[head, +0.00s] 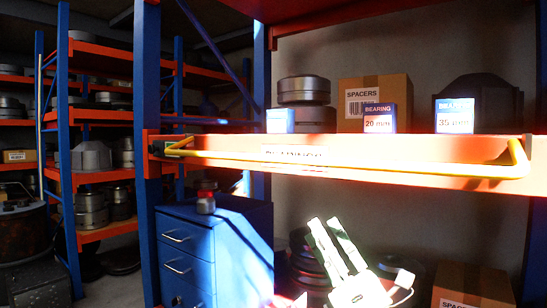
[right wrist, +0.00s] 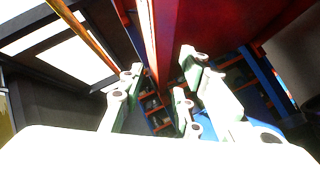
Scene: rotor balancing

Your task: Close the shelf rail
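The yellow shelf rail (head: 345,164) runs along the front of the orange shelf beam (head: 450,181). Its left end bends back near the blue post, and its right end bends up and back near the beam's right end. I cannot tell whether it is latched. My right gripper (head: 322,220) is below the beam, right of the middle, with its two pale fingers apart and nothing between them. In the right wrist view the fingers (right wrist: 158,80) are also apart; the yellow rail (right wrist: 85,32) passes to their upper left, outside the gap. My left gripper is not in view.
On the shelf stand a spacers box (head: 374,92), several bearing boxes (head: 380,118) and grey round parts (head: 304,90). A blue drawer cabinet (head: 187,255) stands below left. Dark discs and another spacers carton (head: 470,287) lie below the beam.

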